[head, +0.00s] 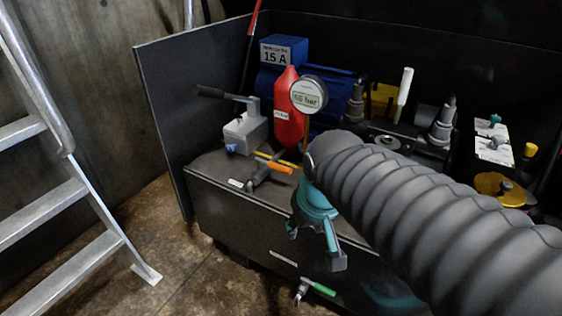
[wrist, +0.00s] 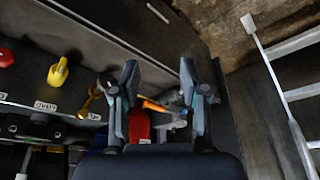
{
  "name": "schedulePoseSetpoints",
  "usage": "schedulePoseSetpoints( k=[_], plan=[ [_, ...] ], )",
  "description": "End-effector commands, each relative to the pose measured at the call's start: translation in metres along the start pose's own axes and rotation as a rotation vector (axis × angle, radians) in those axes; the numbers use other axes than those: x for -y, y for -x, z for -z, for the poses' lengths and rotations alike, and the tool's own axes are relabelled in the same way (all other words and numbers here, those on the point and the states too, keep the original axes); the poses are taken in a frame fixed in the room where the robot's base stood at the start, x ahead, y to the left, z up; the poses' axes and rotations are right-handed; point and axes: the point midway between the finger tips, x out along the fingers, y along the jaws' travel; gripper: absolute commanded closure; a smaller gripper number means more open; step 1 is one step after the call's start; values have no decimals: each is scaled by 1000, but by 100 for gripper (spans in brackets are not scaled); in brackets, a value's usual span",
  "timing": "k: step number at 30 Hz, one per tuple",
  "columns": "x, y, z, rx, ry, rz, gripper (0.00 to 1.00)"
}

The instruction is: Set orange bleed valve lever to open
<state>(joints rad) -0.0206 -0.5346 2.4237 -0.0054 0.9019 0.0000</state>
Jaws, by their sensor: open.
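The orange bleed valve lever (head: 280,168) sticks out to the right from a dark valve body (head: 257,178) on top of the black cabinet. In the wrist view the orange lever (wrist: 153,106) shows in the gap between my fingers. My gripper (head: 316,245) is open and empty. In the head view it is in front of the cabinet, below and right of the lever, with fingers pointing down. In the wrist view my gripper (wrist: 158,68) has its two fingers spread wide. I see no contact with the lever, and the exact depth between them is unclear.
A grey hand pump (head: 245,130), a red cylinder (head: 287,120) and a gauge reading 65 bar (head: 308,95) stand behind the lever. A green-handled tap (head: 318,288) is low on the cabinet front. A ladder (head: 70,190) stands left. A yellow knob (wrist: 58,73) shows in the wrist view.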

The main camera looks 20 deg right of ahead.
Motion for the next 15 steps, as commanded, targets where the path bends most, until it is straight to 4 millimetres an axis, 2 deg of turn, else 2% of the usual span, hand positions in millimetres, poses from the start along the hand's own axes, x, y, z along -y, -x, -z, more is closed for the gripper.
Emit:
schedulePoseSetpoints(
  k=[1,8,15],
  plan=[
    [0,-1,16,25,7,-2,56],
    [1,-11,84,108,100,-16,56],
    [1,-28,160,185,274,-30,56]
  ],
)
